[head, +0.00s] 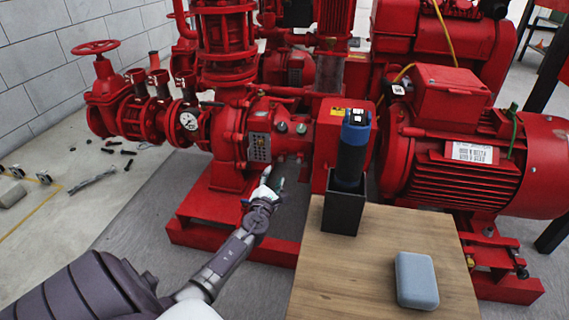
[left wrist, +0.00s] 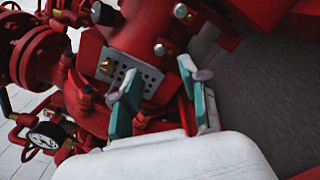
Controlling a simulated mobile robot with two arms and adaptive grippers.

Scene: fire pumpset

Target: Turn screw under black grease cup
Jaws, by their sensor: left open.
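My left gripper (head: 273,178) is in front of the red pump casing (head: 232,135), below its perforated plate. In the left wrist view the two teal fingers of my left gripper (left wrist: 155,82) are spread apart with nothing between them. A black cap (left wrist: 103,13), possibly the grease cup, sits at the top left of that view. Two silver round fittings (left wrist: 160,50) are on the red casing beyond the fingers, apart from them. In the head view a dark round cap (head: 281,127) is above the gripper. I cannot tell which fitting is the screw. My right gripper is not in view.
A wooden table (head: 385,285) at front right bears a black holder (head: 343,213) with a blue and black cylinder (head: 352,150), and a blue-grey box (head: 416,280). A red motor (head: 470,170) is behind it. A pressure gauge (head: 188,121) and pipes are on the left.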

